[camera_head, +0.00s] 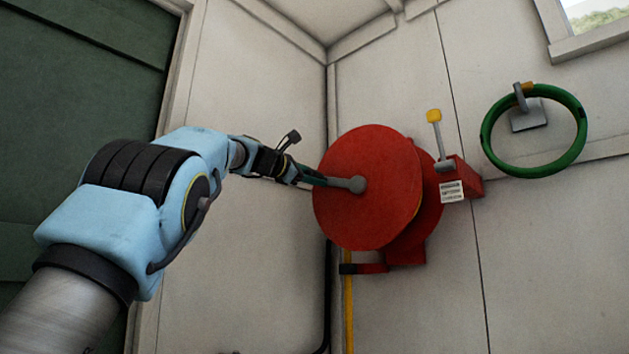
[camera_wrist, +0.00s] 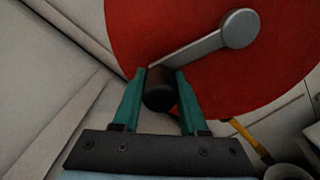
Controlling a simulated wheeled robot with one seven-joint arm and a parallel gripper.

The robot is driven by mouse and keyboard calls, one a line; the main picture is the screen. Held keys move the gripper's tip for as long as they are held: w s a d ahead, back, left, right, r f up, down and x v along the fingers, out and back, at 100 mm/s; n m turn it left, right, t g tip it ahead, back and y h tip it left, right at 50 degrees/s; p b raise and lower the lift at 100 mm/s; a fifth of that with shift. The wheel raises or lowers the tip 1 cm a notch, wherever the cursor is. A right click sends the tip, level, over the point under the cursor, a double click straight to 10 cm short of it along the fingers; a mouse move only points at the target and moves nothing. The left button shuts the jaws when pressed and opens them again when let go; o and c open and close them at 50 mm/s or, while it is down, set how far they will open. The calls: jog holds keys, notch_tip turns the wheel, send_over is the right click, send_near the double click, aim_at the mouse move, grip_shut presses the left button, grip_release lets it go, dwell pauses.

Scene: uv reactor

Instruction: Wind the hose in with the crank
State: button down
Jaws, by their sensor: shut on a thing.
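A red hose reel (camera_head: 366,190) is mounted on the wall near the corner. Its grey crank arm (camera_head: 345,184) runs from the hub to the left in the head view. In the wrist view the crank arm (camera_wrist: 200,47) runs from the hub at the upper right down to a dark knob (camera_wrist: 159,92). My gripper (camera_head: 312,180) reaches the reel from the left. In the wrist view my gripper (camera_wrist: 159,88) is shut on the dark crank knob, with a green finger on each side. A yellow hose (camera_head: 348,310) hangs below the reel; it also shows in the wrist view (camera_wrist: 246,136).
A red box with a yellow-tipped lever (camera_head: 435,128) and a white label (camera_head: 452,191) is right of the reel. A green hose ring (camera_head: 535,168) hangs on the wall farther right. A dark green door (camera_head: 80,70) is at the left. The walls meet behind the reel.

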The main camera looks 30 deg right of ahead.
jog(key=shift+a+r, duration=0.1)
jog(key=shift+r, duration=0.15)
jog(key=c, duration=0.9)
grip_release()
jog(key=o, duration=0.5)
jog(key=shift+f, duration=0.15)
jog(key=shift+c, duration=0.2)
jog(key=shift+a+f, duration=0.1)
jog(key=shift+a, duration=0.1)
jog(key=b+v, duration=0.5)
jog(key=v, duration=0.5)
jog(key=shift+a, duration=0.1)
